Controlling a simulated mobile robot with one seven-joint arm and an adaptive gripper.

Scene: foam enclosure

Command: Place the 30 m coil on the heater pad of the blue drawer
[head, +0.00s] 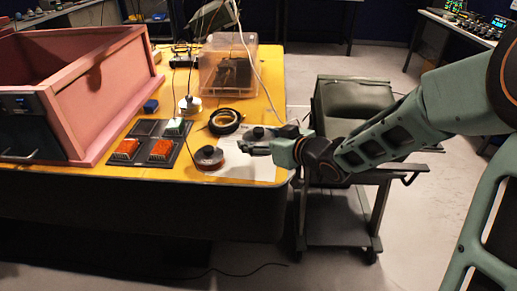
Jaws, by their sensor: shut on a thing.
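My gripper (247,145) is over the right front corner of the yellow table, above a white sheet. It is shut on a small dark object with a black knob on top (258,132); the fingers hide most of it, and I cannot tell whether it is the 30 m coil. A coil with a dark knob and an orange-brown band (208,157) stands on the table just left of my fingertips, apparently apart from them. Any length label is too small to read. A dark blue-black drawer front (30,135) shows at the left in the pink foam enclosure. No heater pad is visible in it.
The pink enclosure wall (105,98) rises at left. A dark tray (147,158) holds orange and green blocks. A black cable ring (225,121), a white plug-like item (190,105) and a clear box (228,72) stand behind. A cart (345,125) is to the right.

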